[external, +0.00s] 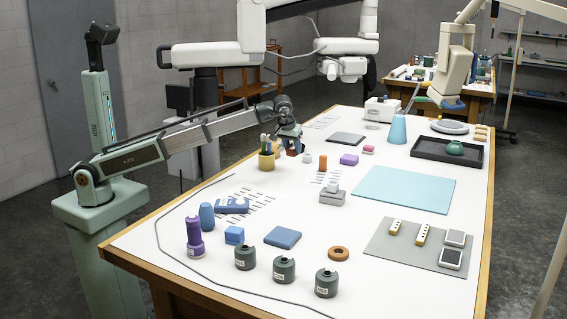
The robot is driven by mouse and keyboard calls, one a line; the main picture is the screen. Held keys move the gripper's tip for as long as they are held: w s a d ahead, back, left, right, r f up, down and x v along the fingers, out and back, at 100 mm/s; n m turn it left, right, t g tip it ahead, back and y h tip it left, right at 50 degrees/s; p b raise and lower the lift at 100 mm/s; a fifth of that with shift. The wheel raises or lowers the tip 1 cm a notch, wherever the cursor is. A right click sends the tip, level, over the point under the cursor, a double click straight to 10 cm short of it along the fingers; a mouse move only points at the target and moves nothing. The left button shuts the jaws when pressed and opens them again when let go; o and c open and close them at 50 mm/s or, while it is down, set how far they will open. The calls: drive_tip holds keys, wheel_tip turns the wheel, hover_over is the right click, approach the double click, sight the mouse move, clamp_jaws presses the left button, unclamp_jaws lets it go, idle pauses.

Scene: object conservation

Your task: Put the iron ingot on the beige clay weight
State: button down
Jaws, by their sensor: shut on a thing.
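My gripper (290,146) is in the middle left of the table, just right of the yellow cup. It is shut on a small reddish-brown block (293,152), mostly covered by the fingers; I cannot tell whether this is the iron ingot. A grey stepped block (332,198) with a paler small piece on top stands in front and to the right, apart from my gripper. Small beige pieces (481,132) lie at the far right edge. I cannot tell for sure which thing is the beige clay weight.
A yellow cup with tools (266,160) stands close left of my gripper. Several dark green weights (284,269) line the front. A light blue mat (405,188) is bare.

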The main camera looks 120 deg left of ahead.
drive_tip(key=shift+a+r, duration=0.1)
drive_tip(key=shift+r, duration=0.4)
drive_tip(key=s+a+r+n, duration=0.2)
drive_tip(key=s+a+r, duration=0.2)
drive_tip(key=s+a, duration=0.45)
wheel_tip(320, 180, up, 4)
drive_tip(key=f+m, duration=0.1)
hover_over(273, 144)
drive_tip(key=shift+m, duration=0.3)
drive_tip(key=shift+f, duration=4.65)
drive_tip(key=shift+f, duration=0.15)
drive_tip(key=c, duration=0.6)
unclamp_jaws()
drive_tip(key=shift+d, duration=0.1)
